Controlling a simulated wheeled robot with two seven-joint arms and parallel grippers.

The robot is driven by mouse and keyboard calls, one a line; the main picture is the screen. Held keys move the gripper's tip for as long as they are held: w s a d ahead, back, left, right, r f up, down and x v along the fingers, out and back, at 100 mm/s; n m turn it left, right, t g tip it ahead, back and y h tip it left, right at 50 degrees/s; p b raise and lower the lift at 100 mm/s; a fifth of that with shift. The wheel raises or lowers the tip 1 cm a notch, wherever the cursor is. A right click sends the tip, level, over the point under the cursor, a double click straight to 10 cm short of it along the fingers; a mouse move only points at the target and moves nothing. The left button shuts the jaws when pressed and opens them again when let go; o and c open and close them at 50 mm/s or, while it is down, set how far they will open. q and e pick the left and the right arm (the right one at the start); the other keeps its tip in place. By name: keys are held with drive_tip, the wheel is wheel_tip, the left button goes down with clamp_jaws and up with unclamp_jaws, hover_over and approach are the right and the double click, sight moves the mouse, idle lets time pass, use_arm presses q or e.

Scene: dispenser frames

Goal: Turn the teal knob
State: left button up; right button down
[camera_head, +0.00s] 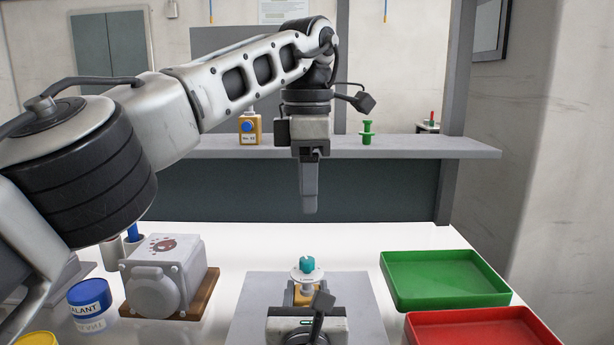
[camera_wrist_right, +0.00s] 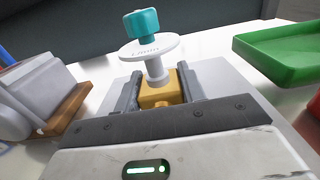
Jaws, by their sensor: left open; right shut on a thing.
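The teal knob (camera_head: 307,264) sits on top of a white disc (camera_head: 306,276) with small lettering, on a short white stem above a yellow body (camera_wrist_right: 157,92). The knob also shows in the right wrist view (camera_wrist_right: 142,27). My right gripper (camera_wrist_right: 158,94), low in the head view, is shut on the yellow body, with one finger on each side; the knob and disc stand clear above the fingers. My left gripper (camera_head: 309,207) points down, open and empty, above the knob in the head picture and apart from it. It is seen edge-on.
A grey plate (camera_head: 254,312) lies under the right gripper. A green tray (camera_head: 440,297) and a red tray (camera_head: 480,335) are at right. A grey device (camera_head: 188,265) on a wooden base and a blue-lidded jar (camera_head: 88,293) are at left. A shelf (camera_head: 420,147) crosses behind.

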use_arm(q)
drive_tip(key=shift+r, duration=0.85)
use_arm(e)
drive_tip(key=shift+r, duration=0.1)
drive_tip(key=c, duration=0.8)
unclamp_jaws()
drive_tip(key=shift+o, duration=0.2)
